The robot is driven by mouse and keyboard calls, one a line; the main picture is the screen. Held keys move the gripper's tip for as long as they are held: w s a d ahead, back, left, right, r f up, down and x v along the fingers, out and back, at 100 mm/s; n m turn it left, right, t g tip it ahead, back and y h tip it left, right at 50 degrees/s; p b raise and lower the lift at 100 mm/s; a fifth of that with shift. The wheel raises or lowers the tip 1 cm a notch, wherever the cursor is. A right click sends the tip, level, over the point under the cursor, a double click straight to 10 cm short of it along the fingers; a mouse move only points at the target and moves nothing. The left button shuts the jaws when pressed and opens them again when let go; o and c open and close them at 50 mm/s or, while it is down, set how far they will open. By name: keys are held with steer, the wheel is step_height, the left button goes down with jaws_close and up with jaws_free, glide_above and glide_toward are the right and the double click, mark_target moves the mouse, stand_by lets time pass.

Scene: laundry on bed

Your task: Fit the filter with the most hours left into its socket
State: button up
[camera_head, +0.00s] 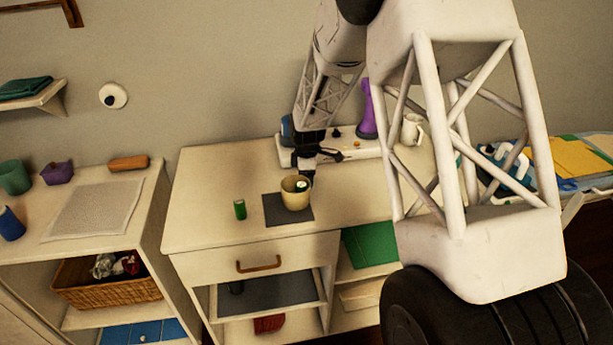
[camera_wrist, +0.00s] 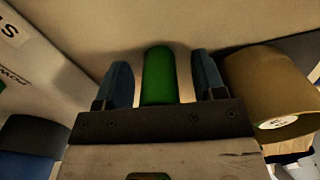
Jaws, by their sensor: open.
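In the wrist view, a green cylinder (camera_wrist: 158,78), likely a filter, lies between the open blue fingers of my gripper (camera_wrist: 162,62), with narrow gaps on both sides. In the head view my gripper (camera_head: 306,170) is behind the cup, near the white panel (camera_head: 350,152), and no held cylinder shows there. A green cylinder (camera_head: 240,209) stands upright at the dresser's front left. A beige cup (camera_head: 293,199) on a dark mat holds a green item with a pale top (camera_head: 302,186). No hours can be read, and I cannot make out a socket.
The cup is close beside my right finger in the wrist view (camera_wrist: 262,85). The panel there (camera_wrist: 28,58) carries partly cut-off lettering. A purple object (camera_head: 367,112) and a white mug (camera_head: 412,131) stand at the back. The dresser's left top (camera_head: 205,190) is clear.

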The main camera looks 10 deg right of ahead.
stand_by(0.5)
steer(key=c, duration=1.1)
steer(key=shift+o, duration=0.2)
steer(key=shift+r, duration=5)
steer(key=shift+w, duration=0.1)
steer(key=w+d+r+m, duration=0.1)
steer(key=w+r+m, duration=0.8)
steer(key=m, duration=0.7)
steer(key=shift+w+r, duration=0.3)
steer(key=shift+w, duration=0.1)
steer(key=shift+w, duration=0.1)
